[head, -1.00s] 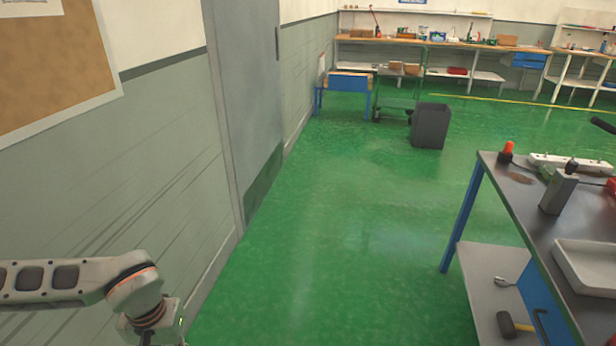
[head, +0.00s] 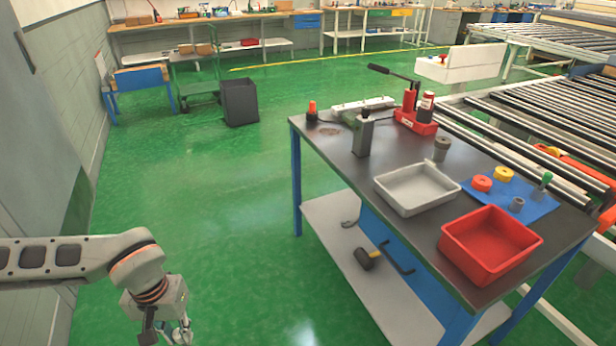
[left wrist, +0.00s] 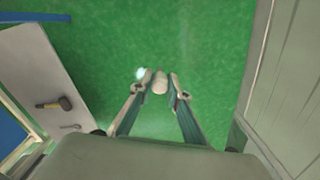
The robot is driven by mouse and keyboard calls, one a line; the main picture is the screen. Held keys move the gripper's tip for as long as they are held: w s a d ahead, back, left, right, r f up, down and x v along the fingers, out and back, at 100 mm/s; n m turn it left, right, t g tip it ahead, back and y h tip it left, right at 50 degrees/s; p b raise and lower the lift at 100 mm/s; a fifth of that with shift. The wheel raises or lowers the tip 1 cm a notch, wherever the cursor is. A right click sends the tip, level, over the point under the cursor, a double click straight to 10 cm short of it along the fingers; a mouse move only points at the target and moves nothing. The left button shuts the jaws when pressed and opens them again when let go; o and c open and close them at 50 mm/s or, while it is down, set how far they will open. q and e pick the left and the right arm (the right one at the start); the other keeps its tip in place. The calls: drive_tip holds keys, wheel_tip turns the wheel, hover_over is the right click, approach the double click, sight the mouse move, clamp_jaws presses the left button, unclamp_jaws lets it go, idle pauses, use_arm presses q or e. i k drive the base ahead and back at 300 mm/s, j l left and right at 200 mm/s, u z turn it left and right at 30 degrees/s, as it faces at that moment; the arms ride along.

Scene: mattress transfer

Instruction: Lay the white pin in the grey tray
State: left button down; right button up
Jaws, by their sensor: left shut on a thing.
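The grey tray (head: 414,188) stands on the dark-topped workbench (head: 338,150) in the head view, and it looks empty. My left gripper (head: 180,338) is at the lower left of the head view, out over the green floor and well to the left of the bench. In the left wrist view, the left gripper (left wrist: 160,90) is shut on the white pin (left wrist: 160,82), whose pale rounded end shows between the fingertips. The rest of the pin is hidden. My right gripper is in neither view.
A red bin (head: 489,245) stands in front of the grey tray, and a blue mat (head: 519,199) with several small parts lies to its right. A grey post (head: 363,136) and a red tool (head: 415,122) stand behind the tray.

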sight(431, 187)
drive_tip(key=i+j+z, duration=0.15)
drive_tip(key=z, duration=0.35)
drive_tip(key=i+j+z, duration=0.2)
drive_tip(key=z, duration=0.3)
drive_tip(key=i+j+z, duration=0.15)
drive_tip(key=j+z, duration=0.15)
drive_tip(key=z, duration=0.15)
drive_tip(key=j+z, duration=0.25)
drive_tip(key=z, duration=0.25)
drive_tip(key=i+j, duration=0.05)
